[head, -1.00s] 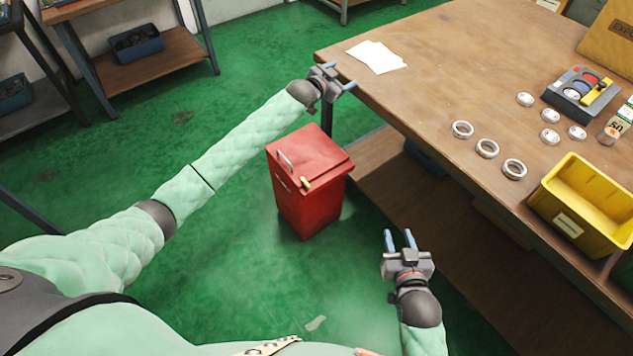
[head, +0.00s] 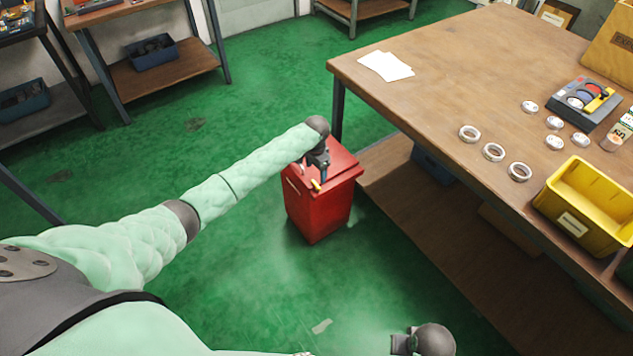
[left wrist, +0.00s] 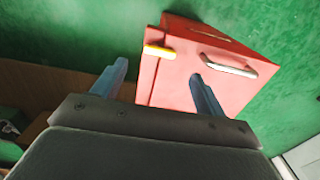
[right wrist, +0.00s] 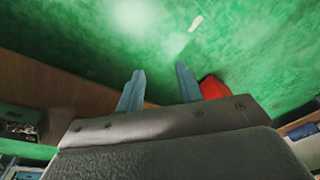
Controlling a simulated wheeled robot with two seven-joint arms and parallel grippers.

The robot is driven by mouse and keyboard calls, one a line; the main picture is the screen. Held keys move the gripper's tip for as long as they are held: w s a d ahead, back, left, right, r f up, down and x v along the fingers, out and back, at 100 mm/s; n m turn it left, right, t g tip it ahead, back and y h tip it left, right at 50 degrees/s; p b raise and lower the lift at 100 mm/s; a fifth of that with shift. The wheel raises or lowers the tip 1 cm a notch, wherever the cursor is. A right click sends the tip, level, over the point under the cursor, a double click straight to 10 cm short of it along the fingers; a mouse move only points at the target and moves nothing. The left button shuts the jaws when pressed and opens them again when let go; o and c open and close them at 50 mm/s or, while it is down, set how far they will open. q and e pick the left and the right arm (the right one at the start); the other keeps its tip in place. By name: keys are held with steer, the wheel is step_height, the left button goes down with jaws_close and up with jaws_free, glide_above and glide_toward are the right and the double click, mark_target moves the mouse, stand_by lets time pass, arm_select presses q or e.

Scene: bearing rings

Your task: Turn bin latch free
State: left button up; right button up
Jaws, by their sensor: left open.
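The red bin (head: 318,213) stands on the green floor beside the workbench, its lid (head: 338,162) closed. The yellow latch (head: 316,185) sits at the lid's front edge; it shows clearly in the left wrist view (left wrist: 159,51). A pale metal handle (left wrist: 222,65) is on the lid. My left gripper (head: 320,170) is over the lid, pointing down, close to the latch. In the left wrist view its fingers (left wrist: 158,71) are apart with nothing between them; contact with the lid cannot be told. My right gripper (right wrist: 159,70) is open and empty; part of the bin (right wrist: 213,88) shows behind its finger.
The wooden workbench (head: 440,80) is right of the bin, with a lower shelf (head: 430,225). On it are metal rings (head: 493,152), a yellow bin (head: 583,205), a grey tray (head: 575,98) and white papers (head: 386,66). The floor left of the bin is clear.

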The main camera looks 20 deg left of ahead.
mark_target(316, 184)
arm_select(q)
step_height(316, 184, down, 7)
steer(key=shift+w+f+p, duration=0.1)
steer(key=shift+f+p, duration=0.05)
steer(key=shift+p, duration=0.4)
arm_select(e)
steer(key=f, duration=0.5)
steer(key=shift+w+d, duration=0.1)
steer(key=shift+w, duration=0.1)
arm_select(q)
steer(key=shift+c, duration=0.2)
steer(key=c, duration=0.9)
